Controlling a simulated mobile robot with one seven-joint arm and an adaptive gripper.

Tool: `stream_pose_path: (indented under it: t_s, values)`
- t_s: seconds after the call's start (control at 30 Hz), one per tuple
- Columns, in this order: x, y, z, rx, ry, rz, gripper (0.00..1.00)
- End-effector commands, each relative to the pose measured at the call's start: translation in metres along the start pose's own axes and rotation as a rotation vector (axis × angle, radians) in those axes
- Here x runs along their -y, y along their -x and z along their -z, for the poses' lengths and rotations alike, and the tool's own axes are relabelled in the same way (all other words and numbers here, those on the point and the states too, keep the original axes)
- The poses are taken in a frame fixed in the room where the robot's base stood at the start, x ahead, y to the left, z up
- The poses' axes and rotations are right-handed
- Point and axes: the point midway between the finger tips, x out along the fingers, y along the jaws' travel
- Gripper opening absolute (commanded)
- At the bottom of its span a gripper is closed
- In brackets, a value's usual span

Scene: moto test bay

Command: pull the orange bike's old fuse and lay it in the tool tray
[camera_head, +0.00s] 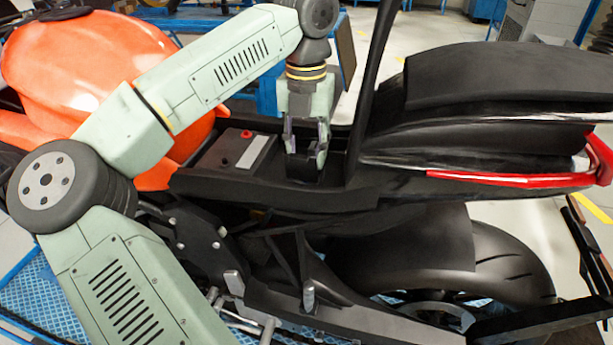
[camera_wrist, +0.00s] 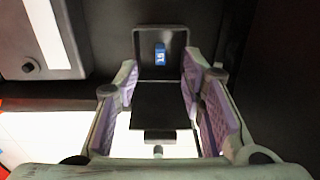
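The orange bike (camera_head: 95,65) stands with its seat (camera_head: 490,85) raised, baring the bay under it. In the wrist view a small blue fuse (camera_wrist: 160,54), marked with what looks like 15, sits upright in a black fuse box (camera_wrist: 138,45). A black flap (camera_wrist: 160,104), seemingly the box's open lid, lies on the near side of it. My gripper (camera_head: 305,165) reaches down into the bay. In the wrist view my gripper (camera_wrist: 160,77) is open, its purple-padded fingers either side of the box, with nothing between the pads touching the fuse. The tool tray cannot be made out.
A battery (camera_head: 235,150) with a red terminal cap lies left of my gripper in the bay; its edge also shows in the wrist view (camera_wrist: 40,40). The raised seat and a dark upright strut close in on the right. The rear wheel (camera_head: 500,265) is below.

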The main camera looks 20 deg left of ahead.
Motion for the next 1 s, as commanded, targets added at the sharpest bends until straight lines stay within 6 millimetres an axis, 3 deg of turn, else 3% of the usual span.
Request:
stream_pose_path:
  t_s: [0.13, 0.33, 1.0]
  values:
    - [0.0, -0.028, 0.0, 0.0, 0.001, 0.0, 0.37]
    - [0.0, -0.046, 0.0, 0.001, 0.0, 0.0, 0.37]
    - [0.0, -0.051, 0.0, 0.001, 0.0, 0.0, 0.37]
